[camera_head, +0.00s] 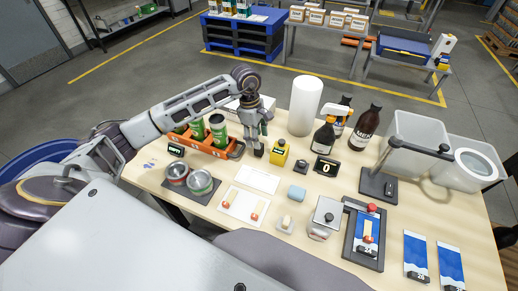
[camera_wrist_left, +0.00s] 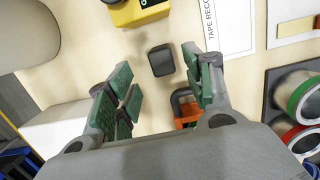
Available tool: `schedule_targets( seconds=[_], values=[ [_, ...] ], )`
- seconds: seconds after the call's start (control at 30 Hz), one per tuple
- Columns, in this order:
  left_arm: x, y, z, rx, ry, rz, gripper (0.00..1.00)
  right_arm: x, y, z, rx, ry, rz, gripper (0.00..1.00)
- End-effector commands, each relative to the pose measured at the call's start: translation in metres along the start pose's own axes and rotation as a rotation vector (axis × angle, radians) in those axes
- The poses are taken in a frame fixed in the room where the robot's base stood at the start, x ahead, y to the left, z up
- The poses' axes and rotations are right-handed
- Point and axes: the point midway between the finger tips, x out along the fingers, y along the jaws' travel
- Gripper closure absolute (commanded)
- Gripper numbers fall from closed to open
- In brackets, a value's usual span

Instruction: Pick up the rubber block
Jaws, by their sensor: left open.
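A small dark rubber block (camera_wrist_left: 161,60) with rounded corners lies on the table in the left wrist view, between the orange carrier and the yellow device. In the head view the block (camera_head: 259,153) is a small dark shape just below my left gripper (camera_head: 255,138), partly hidden by it. My left gripper (camera_wrist_left: 160,92) is open, with green finger pads spread apart. The block shows ahead of the gap between them. The pads look apart from the block. My right gripper is not in view.
A yellow device (camera_head: 279,153) stands just right of the block, and an orange carrier (camera_head: 220,146) with green cans left of it. A tall white cylinder (camera_head: 305,105) stands behind.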

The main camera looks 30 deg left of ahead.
Motion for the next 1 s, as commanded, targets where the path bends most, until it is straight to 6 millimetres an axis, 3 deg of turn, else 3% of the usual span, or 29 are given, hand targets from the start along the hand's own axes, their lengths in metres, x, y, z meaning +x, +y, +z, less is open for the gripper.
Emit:
schedule_targets(
  seconds=[0.53, 1.0],
  values=[
    [0.006, -0.001, 0.0, -0.001, 0.0, 0.0, 0.48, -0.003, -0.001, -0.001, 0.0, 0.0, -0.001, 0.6],
    [0.047, -0.004, 0.003, -0.001, 0.0, -0.001, 0.48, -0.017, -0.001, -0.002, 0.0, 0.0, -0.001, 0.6]
  ],
)
